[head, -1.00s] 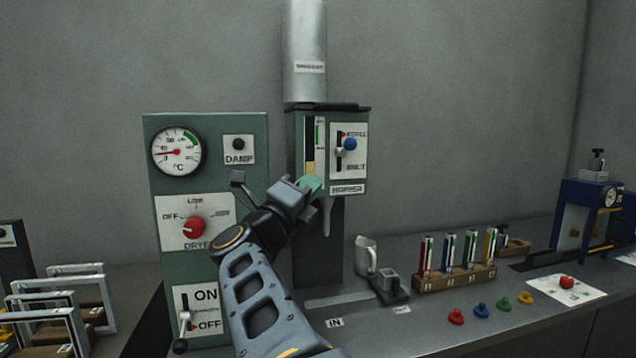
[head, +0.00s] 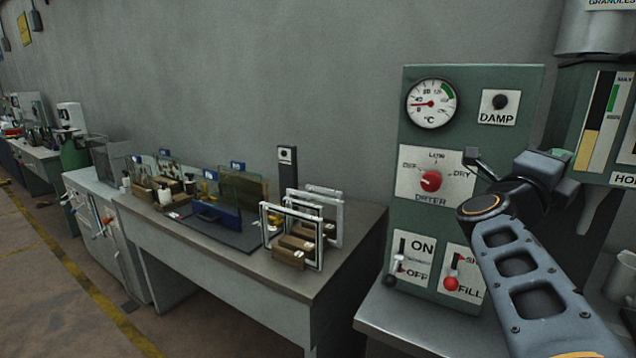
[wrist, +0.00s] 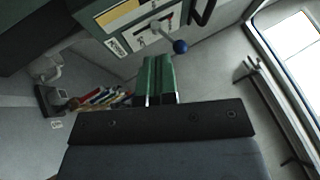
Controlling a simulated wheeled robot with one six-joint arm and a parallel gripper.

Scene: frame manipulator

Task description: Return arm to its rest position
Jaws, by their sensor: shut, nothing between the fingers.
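My arm (head: 530,275) reaches up from the lower right of the head view. My gripper (head: 562,155) is at its end, in front of the right edge of the green dryer panel, partly hidden behind my own wrist. In the wrist view my gripper's green fingers (wrist: 160,80) are together and hold nothing. Beyond them is the hopper unit with a lever ending in a blue knob (wrist: 180,46), apart from the fingers.
The dryer panel (head: 415,150) has a gauge, a red dial and ON/OFF and FILL levers. A bench (head: 300,290) at the left carries metal frames (head: 335,220) and glass panels. Floor is open at far left. The wrist view shows several coloured items (wrist: 105,97).

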